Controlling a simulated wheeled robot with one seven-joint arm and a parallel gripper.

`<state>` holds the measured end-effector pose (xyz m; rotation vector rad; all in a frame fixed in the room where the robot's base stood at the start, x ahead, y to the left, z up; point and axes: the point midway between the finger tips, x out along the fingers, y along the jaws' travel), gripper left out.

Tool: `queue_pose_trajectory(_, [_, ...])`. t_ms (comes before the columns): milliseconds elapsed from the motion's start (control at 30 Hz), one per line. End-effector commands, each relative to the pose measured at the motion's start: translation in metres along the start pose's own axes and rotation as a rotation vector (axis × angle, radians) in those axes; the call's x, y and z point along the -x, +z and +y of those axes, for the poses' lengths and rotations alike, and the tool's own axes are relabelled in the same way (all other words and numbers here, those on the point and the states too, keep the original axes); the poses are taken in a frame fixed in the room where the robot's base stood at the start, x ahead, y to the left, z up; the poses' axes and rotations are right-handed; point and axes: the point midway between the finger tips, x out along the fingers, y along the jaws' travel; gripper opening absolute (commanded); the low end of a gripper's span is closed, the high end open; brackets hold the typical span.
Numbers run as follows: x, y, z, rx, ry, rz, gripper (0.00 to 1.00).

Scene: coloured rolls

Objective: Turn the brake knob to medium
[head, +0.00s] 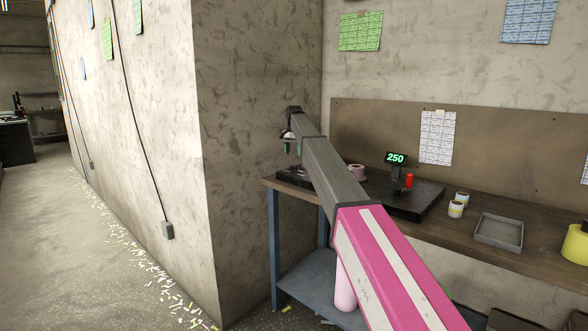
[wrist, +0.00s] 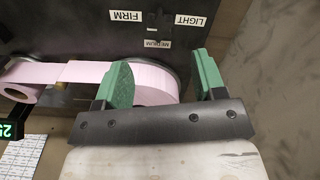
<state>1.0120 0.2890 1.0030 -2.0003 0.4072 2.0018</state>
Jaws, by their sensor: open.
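In the wrist view, a small dark brake knob (wrist: 158,22) sits on the black machine base (wrist: 70,25) among upside-down labels: FIRM (wrist: 126,15), LIGHT (wrist: 190,20) and MEDIUM (wrist: 157,44). Its setting is hard to read, dark on dark. My gripper (wrist: 162,68) is open, with its green fingers apart and nothing held between them. The knob and labels appear beyond the fingertips, in line with the gap. In the head view, my gripper (head: 288,143) is over the far left end of the bench; the knob cannot be made out there.
A pink roll (wrist: 153,80) lies partly behind the left finger, its strip running to a smaller roll (wrist: 22,80). A green 250 display (head: 396,158) and a red part (head: 409,181) stand on the machine.

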Motion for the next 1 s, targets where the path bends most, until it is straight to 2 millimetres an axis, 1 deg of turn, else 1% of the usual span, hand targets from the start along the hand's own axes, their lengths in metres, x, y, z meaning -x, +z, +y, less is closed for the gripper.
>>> queue_pose_trajectory(200, [-0.038,0.001,0.001,0.0,0.001,-0.001,0.64])
queue_pose_trajectory(400, [-0.071,0.0,0.001,0.0,0.001,-0.001,0.64])
queue_pose_trajectory(500, [-0.081,0.0,0.0,0.0,0.0,0.0,0.64])
queue_pose_trajectory(600, [-0.085,0.0,0.0,0.0,-0.001,0.001,0.64])
queue_pose_trajectory(833, [-0.086,0.0,0.0,0.0,-0.001,0.001,0.64])
queue_pose_trajectory(867, [-0.086,0.0,0.0,0.0,-0.001,0.001,0.54])
queue_pose_trajectory(900, [-0.086,0.0,0.0,0.0,-0.001,0.001,0.41])
queue_pose_trajectory(967, [-0.086,0.0,0.0,0.0,-0.001,0.001,0.21])
queue_pose_trajectory(1000, [-0.086,0.0,0.0,0.0,-0.001,0.001,0.14])
